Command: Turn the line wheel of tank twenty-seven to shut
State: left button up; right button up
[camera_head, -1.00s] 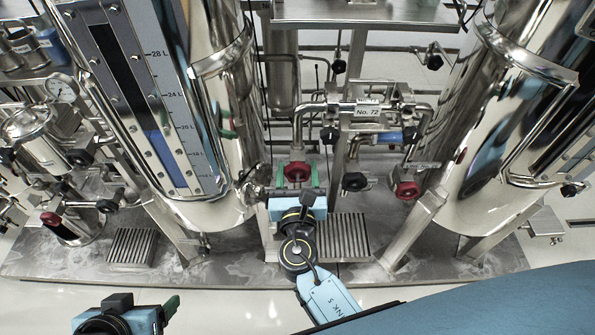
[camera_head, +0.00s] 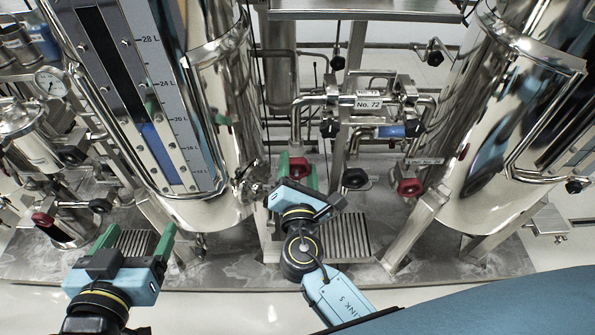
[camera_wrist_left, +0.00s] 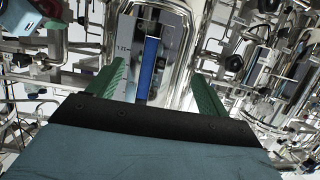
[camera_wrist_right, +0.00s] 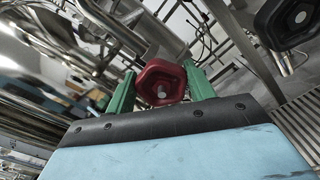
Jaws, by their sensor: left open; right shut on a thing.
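A red hand wheel (camera_head: 299,167) sits low between the two large tanks, below the plate marked No. 72. My right gripper (camera_head: 297,180) is shut on this wheel, with one green finger on each side. In the right wrist view the red wheel (camera_wrist_right: 161,81) lies between the fingertips and the gripper is tilted. My left gripper (camera_head: 136,242) is open and empty in front of the left tank's foot. In the left wrist view its fingers (camera_wrist_left: 160,85) are wide apart, with a tank's blue level gauge beyond. No number twenty-seven is legible.
A second red wheel (camera_head: 409,187) and a black wheel (camera_head: 354,178) are to the right. The left tank (camera_head: 215,150) and right tank (camera_head: 490,170) flank the pipes. Another red wheel (camera_head: 42,219) is at far left. Open floor lies in front of the skid.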

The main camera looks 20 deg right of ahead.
jog(key=m+b, duration=0.1)
jog(key=m, duration=0.2)
jog(key=shift+d+f, duration=0.1)
jog(key=shift+f, duration=0.05)
jog(key=m+b, duration=0.2)
jog(key=shift+f+m, duration=0.1)
jog(key=shift+m, duration=0.2)
pick_arm(q)
notch_tip(320, 180, up, 14)
jog(key=s+d+t+h+b, duration=0.1)
jog(key=s+t+h+b, duration=0.1)
jog(key=t, duration=0.9)
jog(key=shift+s+d+h, duration=0.2)
jog(key=shift+d+h, duration=0.1)
jog(key=shift+h, duration=0.6)
pick_arm(e)
jog(key=shift+m, duration=1.6)
pick_arm(q)
jog(key=shift+r, duration=0.1)
pick_arm(e)
jog(key=o, duration=1)
jog(key=shift+c, duration=0.2)
pick_arm(q)
jog(key=shift+w+d+f+g+y+p, duration=0.2)
jog(key=shift+w+f+g+y+p, duration=0.1)
jog(key=shift+w+f+g+p, duration=0.7)
pick_arm(e)
jog(key=v, duration=1.3)
jog(key=shift+s, duration=0.25)
